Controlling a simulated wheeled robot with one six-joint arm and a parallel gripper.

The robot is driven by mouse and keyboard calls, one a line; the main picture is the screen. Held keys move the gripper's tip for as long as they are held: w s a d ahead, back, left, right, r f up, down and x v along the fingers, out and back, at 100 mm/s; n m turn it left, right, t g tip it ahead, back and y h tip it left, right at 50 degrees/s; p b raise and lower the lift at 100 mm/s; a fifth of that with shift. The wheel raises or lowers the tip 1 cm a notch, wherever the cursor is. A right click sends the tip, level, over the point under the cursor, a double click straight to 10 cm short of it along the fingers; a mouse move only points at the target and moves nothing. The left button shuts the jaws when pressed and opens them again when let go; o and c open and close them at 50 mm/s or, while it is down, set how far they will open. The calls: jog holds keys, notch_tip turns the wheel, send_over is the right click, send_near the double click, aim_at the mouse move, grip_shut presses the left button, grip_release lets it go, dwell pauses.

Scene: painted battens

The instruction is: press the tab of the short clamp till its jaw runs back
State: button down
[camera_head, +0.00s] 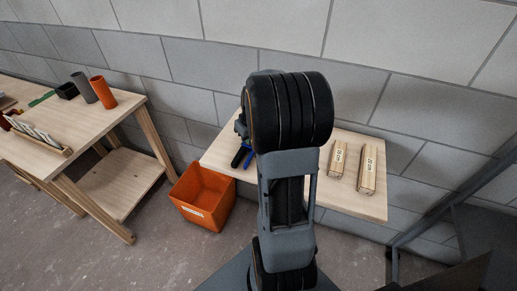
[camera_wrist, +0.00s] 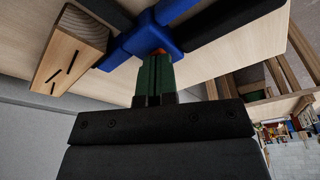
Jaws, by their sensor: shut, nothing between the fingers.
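A clamp with a blue body (camera_wrist: 148,38) and black bars fills the top of the wrist view. A small red-orange piece, likely its tab (camera_wrist: 160,52), shows at the fingertips; I cannot tell if they touch it. My gripper (camera_wrist: 155,62) has green fingers, shut together and empty, pointing at the blue body. In the head view, blue and black clamp parts (camera_head: 241,157) show at the left of the right-hand table, partly behind my arm, which hides my gripper. I cannot tell from the visible parts how long the clamp is.
Two labelled wooden battens (camera_head: 367,170) lie on the table (camera_head: 315,193) to the right. A wooden block (camera_wrist: 72,48) is close left of the clamp in the wrist view. An orange bin (camera_head: 203,197) stands on the floor. Another table (camera_head: 75,133) at left holds cups and a rack.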

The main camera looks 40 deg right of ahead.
jog(key=shift+r+p, duration=2.2)
jog(key=shift+r, duration=0.8)
